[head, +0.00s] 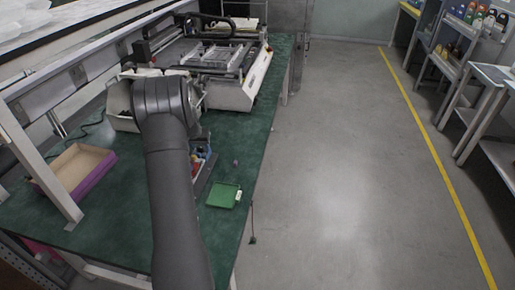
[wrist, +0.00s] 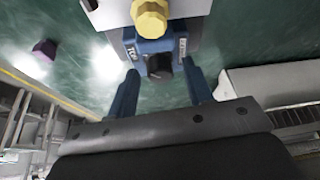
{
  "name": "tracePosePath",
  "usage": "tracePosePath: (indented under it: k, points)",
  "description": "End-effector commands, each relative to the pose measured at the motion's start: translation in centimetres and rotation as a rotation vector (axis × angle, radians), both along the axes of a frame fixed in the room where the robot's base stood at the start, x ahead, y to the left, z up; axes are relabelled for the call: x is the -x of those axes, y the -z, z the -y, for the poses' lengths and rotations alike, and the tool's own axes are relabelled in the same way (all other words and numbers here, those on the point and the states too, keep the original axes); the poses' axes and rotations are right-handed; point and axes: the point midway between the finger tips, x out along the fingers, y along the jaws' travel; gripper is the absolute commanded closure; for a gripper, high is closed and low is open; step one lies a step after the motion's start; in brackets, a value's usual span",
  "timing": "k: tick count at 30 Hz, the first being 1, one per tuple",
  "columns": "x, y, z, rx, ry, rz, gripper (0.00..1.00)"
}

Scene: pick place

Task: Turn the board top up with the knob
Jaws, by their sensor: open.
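In the wrist view my gripper (wrist: 162,72) is open, with one blue finger on each side of a black knob (wrist: 159,66). I cannot tell whether the fingers touch the knob. The knob sticks out from a blue block (wrist: 156,45) that carries white labels, one seeming to read "TOP". A yellow knob-like part (wrist: 150,18) sits on the block's far side, by a light plate. In the head view my arm hides the gripper and most of this fixture (head: 203,165). No board can be made out clearly in the fixture.
A green tray-like piece (head: 224,195) lies near the table's right edge. A small purple piece (head: 235,162) lies behind it and shows in the wrist view (wrist: 45,48). A shallow box (head: 78,170) stands left, a large machine (head: 225,70) at the back. Some green tabletop (head: 125,215) is clear.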

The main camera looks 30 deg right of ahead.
Motion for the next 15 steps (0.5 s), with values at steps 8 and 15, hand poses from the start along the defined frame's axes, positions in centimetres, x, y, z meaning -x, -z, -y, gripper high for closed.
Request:
tracePosePath:
  k: [8,15]
  points:
    - [-0.12,0.03,-0.15,0.0,0.182,0.0,0.53]
    - [-0.28,-0.04,-0.26,0.001,0.357,0.003,0.53]
